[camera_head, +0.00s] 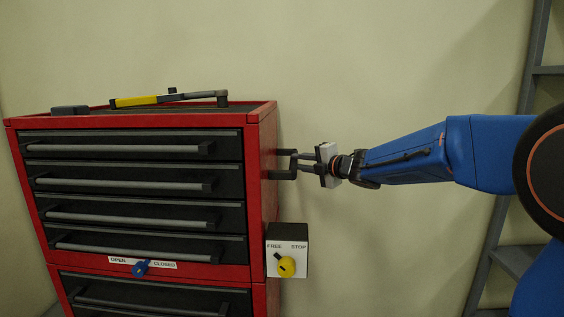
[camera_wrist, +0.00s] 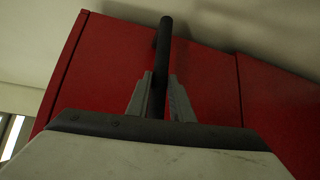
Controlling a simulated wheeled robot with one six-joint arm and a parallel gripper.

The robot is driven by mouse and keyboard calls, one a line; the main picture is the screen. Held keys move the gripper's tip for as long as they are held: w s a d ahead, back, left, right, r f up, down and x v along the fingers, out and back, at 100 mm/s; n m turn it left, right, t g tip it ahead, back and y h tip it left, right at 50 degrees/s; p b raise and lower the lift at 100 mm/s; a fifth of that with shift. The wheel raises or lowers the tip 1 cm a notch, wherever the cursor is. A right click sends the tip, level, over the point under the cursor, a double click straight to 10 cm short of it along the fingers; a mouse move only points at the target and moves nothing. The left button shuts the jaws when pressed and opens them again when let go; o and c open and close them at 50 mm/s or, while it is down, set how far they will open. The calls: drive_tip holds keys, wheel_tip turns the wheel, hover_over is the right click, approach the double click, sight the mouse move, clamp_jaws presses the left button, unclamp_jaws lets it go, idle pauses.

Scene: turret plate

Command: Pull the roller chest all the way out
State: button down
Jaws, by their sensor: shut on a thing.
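The roller chest (camera_head: 259,150) is red with several black drawers and grey bar handles, and stands at the left in the head view. A dark side handle (camera_head: 284,164) sticks out from its right side. My gripper (camera_head: 318,163) is at this handle, shut on its bar. In the wrist view the dark bar (camera_wrist: 162,60) passes between my two grey fingers (camera_wrist: 160,100), with the chest's red side (camera_wrist: 205,75) behind. A yellow knob (camera_head: 286,266) sits on a grey box marked FREE and STOP, its black pointer turned to the upper left, toward FREE.
A blue knob (camera_head: 140,268) sits between OPEN and CLOSED labels on the chest front. A yellow and black tool (camera_head: 150,100) and a dark block (camera_head: 70,110) lie on the chest top. A grey ladder-like frame (camera_head: 512,262) stands at the right. A pale wall is behind.

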drive_tip(key=shift+d+f, duration=0.15)
drive_tip(key=shift+d, duration=2.55)
drive_tip(key=c, duration=1.7)
unclamp_jaws()
drive_tip(key=shift+a+f, duration=0.1)
drive_tip(key=shift+c, duration=0.2)
drive_tip(key=shift+o, duration=0.9)
drive_tip(key=shift+w+a, duration=0.15)
drive_tip(key=shift+w, duration=0.15)
drive_tip(key=v, duration=1.7)
drive_tip(key=shift+s+r, duration=0.2)
